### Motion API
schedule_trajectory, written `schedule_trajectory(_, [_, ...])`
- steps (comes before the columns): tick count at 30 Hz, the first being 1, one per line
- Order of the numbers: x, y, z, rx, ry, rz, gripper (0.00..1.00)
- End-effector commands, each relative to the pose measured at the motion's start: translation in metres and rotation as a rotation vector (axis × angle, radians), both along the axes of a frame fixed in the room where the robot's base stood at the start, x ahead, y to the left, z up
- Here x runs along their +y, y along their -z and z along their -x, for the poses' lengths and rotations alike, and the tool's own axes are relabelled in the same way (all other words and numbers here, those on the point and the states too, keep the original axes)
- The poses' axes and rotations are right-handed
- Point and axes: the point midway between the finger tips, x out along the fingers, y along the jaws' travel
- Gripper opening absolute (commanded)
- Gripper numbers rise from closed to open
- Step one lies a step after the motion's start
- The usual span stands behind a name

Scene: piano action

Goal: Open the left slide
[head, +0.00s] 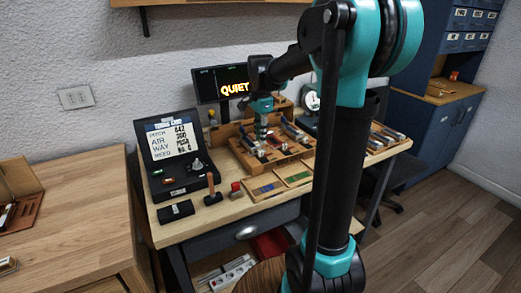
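A wooden fixture (232,146) stands on the workbench (222,214), with small metal and red parts on it. My gripper (260,154) is over the left part of this fixture, pointing down. It is small in the view, and I cannot tell whether its fingers are open or shut, or touch anything. A grey metal piece (294,132) lies on the fixture to the right of my gripper. The left slide cannot be made out clearly; my gripper and wrist cover part of that area.
An open black case (172,188) with a readout card stands left of the fixture. A black box (176,211), a wooden-handled tool (212,190) and a red-topped item (236,188) sit near the front edge. A screen (208,86) stands behind. My arm hides the bench's right-middle.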

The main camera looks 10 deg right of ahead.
Motion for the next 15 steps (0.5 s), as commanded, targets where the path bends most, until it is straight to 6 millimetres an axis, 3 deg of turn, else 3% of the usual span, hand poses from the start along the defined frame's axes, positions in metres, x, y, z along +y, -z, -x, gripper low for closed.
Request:
schedule_trajectory(6, [0.000,0.038,0.000,0.000,0.000,0.000,0.21])
schedule_trajectory(15, [0.000,0.059,0.000,0.000,0.000,0.000,0.21])
